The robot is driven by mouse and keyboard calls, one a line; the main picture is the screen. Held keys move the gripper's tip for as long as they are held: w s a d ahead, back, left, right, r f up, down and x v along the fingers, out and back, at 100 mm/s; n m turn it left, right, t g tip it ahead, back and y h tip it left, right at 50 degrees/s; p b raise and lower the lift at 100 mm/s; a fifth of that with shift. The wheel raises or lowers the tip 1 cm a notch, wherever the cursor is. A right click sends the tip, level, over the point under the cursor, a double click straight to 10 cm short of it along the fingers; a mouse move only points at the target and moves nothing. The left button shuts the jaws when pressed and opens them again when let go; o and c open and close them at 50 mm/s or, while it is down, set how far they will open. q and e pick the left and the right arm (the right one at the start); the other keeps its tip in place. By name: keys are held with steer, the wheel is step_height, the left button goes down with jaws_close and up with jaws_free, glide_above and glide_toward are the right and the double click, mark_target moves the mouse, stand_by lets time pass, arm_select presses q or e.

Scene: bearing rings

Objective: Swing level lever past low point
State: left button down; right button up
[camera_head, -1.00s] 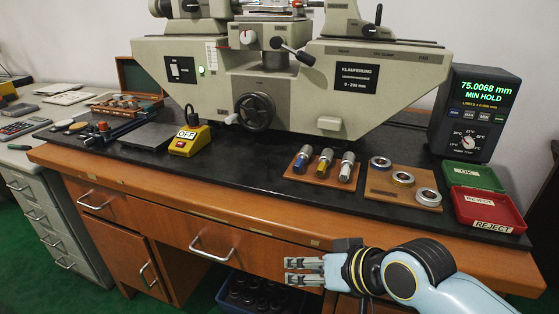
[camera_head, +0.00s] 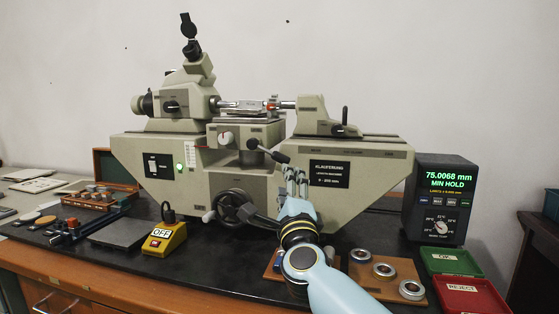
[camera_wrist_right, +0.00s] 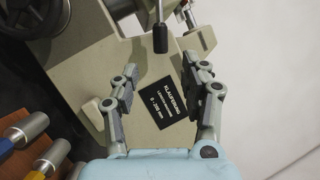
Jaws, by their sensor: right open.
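The level lever (camera_head: 268,151) has a dark knob and sticks out from the front of the machine's table support, right of the white-faced dial. In the right wrist view the lever's black knob (camera_wrist_right: 160,38) hangs at the top, beyond my fingertips. My right gripper (camera_head: 297,177) is raised in front of the machine, just below and right of the lever, pointing up. In the right wrist view its fingers (camera_wrist_right: 162,78) are apart with nothing between them, and the black label plate (camera_wrist_right: 174,107) shows behind. The gripper appears apart from the knob. My left gripper is not in view.
A large handwheel (camera_head: 232,207) sits left of my right arm. The readout (camera_head: 447,200) shows 75.0068 mm, MIN HOLD. A board with metal rings (camera_head: 384,271), red and green trays and a yellow box marked OFF (camera_head: 164,239) stand on the bench.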

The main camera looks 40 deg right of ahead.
mark_target(283, 162)
steer(key=x, duration=1)
steer(key=shift+w+d+r, duration=0.1)
steer(key=shift+w, duration=0.1)
steer(key=shift+c, duration=0.4)
jaws_close()
